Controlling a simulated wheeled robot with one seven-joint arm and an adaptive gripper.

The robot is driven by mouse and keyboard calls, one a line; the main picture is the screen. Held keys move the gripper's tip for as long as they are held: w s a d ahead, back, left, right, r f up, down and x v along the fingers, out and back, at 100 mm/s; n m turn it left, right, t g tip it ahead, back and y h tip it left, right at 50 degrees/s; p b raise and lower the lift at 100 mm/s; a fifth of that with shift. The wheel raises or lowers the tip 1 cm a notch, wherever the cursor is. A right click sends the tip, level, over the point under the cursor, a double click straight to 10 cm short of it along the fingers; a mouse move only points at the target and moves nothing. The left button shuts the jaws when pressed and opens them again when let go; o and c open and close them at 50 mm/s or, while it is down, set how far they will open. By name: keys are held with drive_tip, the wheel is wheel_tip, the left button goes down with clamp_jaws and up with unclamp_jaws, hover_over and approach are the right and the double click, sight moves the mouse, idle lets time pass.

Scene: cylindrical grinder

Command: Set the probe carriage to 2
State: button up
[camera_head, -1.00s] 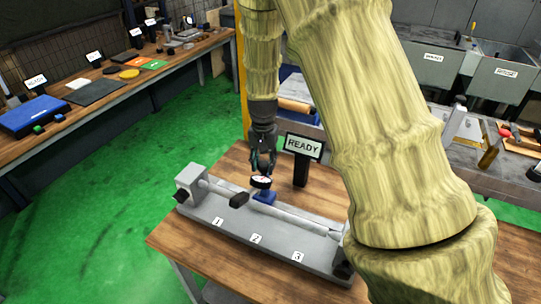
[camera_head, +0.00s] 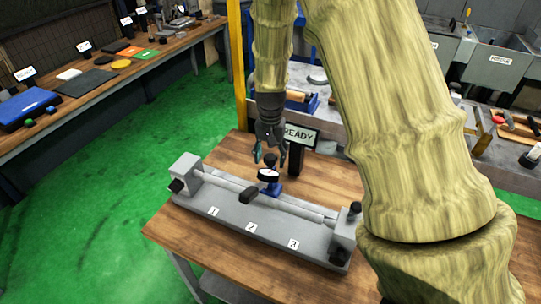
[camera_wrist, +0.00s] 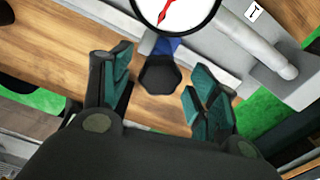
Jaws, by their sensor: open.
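The probe carriage (camera_head: 273,189) is blue and carries a round white dial gauge and a black knob on top. It sits at the back of the grey bed (camera_head: 226,200). A dark block (camera_head: 248,195) in front of it lies between label 1 (camera_head: 213,212) and label 2 (camera_head: 251,227), nearer 2. Label 3 (camera_head: 293,244) is farther right. My gripper (camera_head: 270,158) is open and points down over the carriage. In the wrist view, the black knob (camera_wrist: 158,75) stands between the two open fingers, with visible gaps on both sides.
A READY sign (camera_head: 299,136) stands close behind my gripper, to the right. A round shaft (camera_head: 300,208) runs along the bed between end blocks. My arm covers the right side.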

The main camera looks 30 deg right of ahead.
drive_tip(key=shift+r, duration=0.1)
wheel_tip(320, 180, up, 12)
idle(0.5)
idle(0.5)
